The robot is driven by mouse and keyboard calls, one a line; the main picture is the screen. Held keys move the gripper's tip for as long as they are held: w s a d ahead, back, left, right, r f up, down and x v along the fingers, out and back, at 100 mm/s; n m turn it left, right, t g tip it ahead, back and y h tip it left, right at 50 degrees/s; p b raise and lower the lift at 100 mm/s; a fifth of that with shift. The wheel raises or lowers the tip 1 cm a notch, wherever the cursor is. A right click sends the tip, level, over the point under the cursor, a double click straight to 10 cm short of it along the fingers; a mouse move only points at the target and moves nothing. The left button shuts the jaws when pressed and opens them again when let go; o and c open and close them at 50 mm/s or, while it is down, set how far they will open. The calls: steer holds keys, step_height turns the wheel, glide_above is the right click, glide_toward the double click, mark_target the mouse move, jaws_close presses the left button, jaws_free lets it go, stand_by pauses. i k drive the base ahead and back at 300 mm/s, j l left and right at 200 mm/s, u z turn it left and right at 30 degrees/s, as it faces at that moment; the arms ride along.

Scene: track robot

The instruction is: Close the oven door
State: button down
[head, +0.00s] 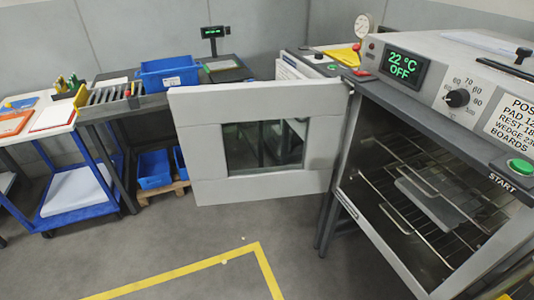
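The oven (352,198) stands at the right, with its front facing the open floor. Its light grey door (200,132) is swung wide open to the left, hinged at the left edge of the opening. The door has a dark glass window (265,146). Inside the oven are wire racks (458,200) with a grey tray-like piece (430,205) on them. The oven's display (403,66) reads 22 °C OFF, beside a black knob (457,98) and a green START button (520,168). My gripper is not in view.
A blue cart (80,195) stands at the far left beside a dark workbench with a blue bin (168,72). Blue bins (153,168) sit on a pallet below. Yellow tape (190,268) marks the clear grey floor in front of the door.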

mark_target(199, 112)
steer(key=z, duration=3.65)
steer(key=k+j+z, duration=0.3)
steer(key=k, duration=0.4)
steer(key=k+z, duration=0.3)
steer(key=k, duration=0.4)
steer(key=k+l+z, duration=0.1)
steer(key=k+z, duration=0.25)
steer(key=k, duration=1.8)
steer(key=k+u, duration=0.1)
steer(key=k, duration=0.8)
steer(key=k+j+u, duration=0.15)
steer(key=k, duration=0.75)
steer(key=k+u, duration=0.15)
steer(key=u, duration=1.35)
steer(key=i+j+u, duration=0.1)
steer(key=u, duration=0.4)
steer(key=i+j+u, duration=0.1)
steer(key=u, duration=0.4)
